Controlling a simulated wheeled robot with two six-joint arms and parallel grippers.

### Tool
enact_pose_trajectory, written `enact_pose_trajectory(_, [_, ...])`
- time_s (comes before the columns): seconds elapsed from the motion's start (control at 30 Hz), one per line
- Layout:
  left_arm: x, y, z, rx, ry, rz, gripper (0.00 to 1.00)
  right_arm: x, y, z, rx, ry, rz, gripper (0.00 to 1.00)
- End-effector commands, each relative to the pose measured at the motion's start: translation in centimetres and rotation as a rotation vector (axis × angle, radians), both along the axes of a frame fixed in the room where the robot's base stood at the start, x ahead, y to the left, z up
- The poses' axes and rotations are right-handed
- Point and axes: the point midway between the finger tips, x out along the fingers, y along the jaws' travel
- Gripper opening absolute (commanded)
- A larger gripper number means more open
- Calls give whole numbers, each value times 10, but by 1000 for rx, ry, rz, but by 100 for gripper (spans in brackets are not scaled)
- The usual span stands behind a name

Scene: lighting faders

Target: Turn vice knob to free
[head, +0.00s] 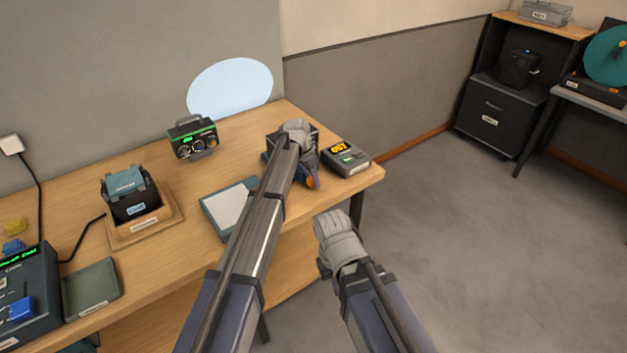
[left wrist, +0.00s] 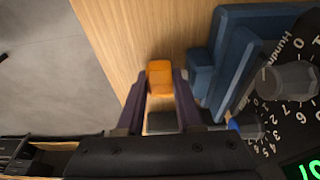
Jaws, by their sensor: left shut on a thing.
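The orange vice knob (left wrist: 160,80) sits between the two fingertips of my left gripper (left wrist: 160,98) in the left wrist view, which is shut on it. In the head view the orange knob (head: 311,182) shows at the fingertips near the front edge of the desk. The blue vice (left wrist: 236,58) is just right of the knob in the left wrist view. In the head view my gripper and wrist hide most of the vice. My right arm's end (head: 337,237) is in front of the desk, apart from it; its fingers are hidden.
A dial box (left wrist: 287,82) stands close beside the vice. A meter (head: 192,138) stands behind. The floor right of the desk is clear.

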Motion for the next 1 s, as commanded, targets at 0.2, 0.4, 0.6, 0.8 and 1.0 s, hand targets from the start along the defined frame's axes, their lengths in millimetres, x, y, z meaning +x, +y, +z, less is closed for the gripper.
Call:
enact_pose_trajectory(0.2, [-6, 3, -5, -126, -90, 0, 0, 0, 0, -17, 0, 0, 0, 0])
enact_pose_trajectory(0.4, [-6, 4, -6, -216, -155, -1, 0, 0, 0, -28, 0, 0, 0, 0])
enact_pose_trajectory(0.6, [-6, 5, -5, -270, -193, -2, 0, 0, 0, -34, 0, 0, 0, 0])
enact_pose_trajectory(0.8, [-5, 5, -3, -291, -210, -3, 0, 0, 0, -36, 0, 0, 0, 0])
enact_pose_trajectory(1.0, [-5, 4, -3, -294, -211, -3, 0, 0, 0, -36, 0, 0, 0, 0])
